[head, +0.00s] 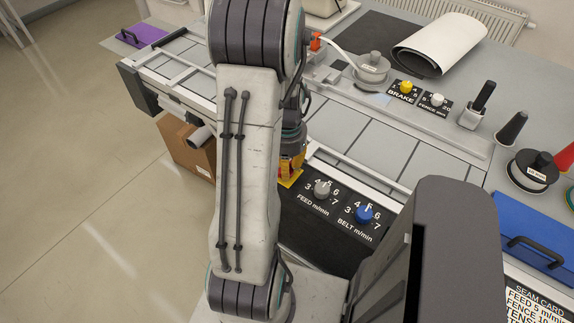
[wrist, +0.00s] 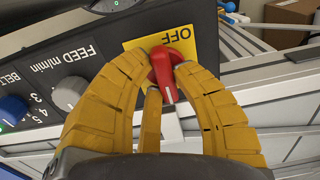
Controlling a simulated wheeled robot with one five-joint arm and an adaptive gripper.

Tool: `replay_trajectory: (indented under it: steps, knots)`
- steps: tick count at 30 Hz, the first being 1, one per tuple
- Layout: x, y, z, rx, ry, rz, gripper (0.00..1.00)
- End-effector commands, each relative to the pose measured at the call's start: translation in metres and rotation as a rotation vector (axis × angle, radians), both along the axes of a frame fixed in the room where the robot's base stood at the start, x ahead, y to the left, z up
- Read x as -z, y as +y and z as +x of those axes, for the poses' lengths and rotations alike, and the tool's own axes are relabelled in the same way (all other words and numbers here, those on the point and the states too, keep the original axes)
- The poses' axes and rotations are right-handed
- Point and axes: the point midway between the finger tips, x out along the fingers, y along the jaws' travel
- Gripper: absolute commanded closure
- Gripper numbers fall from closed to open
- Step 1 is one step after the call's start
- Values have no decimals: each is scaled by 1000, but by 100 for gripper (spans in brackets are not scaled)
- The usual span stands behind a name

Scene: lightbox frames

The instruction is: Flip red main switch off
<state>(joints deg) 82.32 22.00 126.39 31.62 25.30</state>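The red main switch (wrist: 164,72) is a round red knob with a raised handle and a white line on it. In the wrist view it sits on a yellow plate (wrist: 205,36) marked OFF, which shows upside down. The white line points down in that view, away from the OFF lettering. My gripper (wrist: 164,68) has its yellow fingertips on both sides of the handle, seemingly touching it. In the head view my gripper (head: 290,172) is partly behind my arm at the left end of the dark panel, and the switch is hidden there.
A grey FEED knob (head: 322,188) and a blue BELT knob (head: 364,213) sit on the same panel, right of my gripper in the head view. A cardboard box (head: 186,145) stands on the floor to the left. Open floor lies further left.

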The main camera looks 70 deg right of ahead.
Motion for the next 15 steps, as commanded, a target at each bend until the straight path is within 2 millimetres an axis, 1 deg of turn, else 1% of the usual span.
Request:
replay_trajectory:
  steps: [1, 6, 7, 15]
  knots:
    - [0, 0, 0, 0, 0, 0, 84]
    - [0, 0, 0, 0, 0, 0, 99]
    - [0, 0, 0, 0, 0, 0, 100]
    - [0, 0, 0, -14, 0, 0, 100]
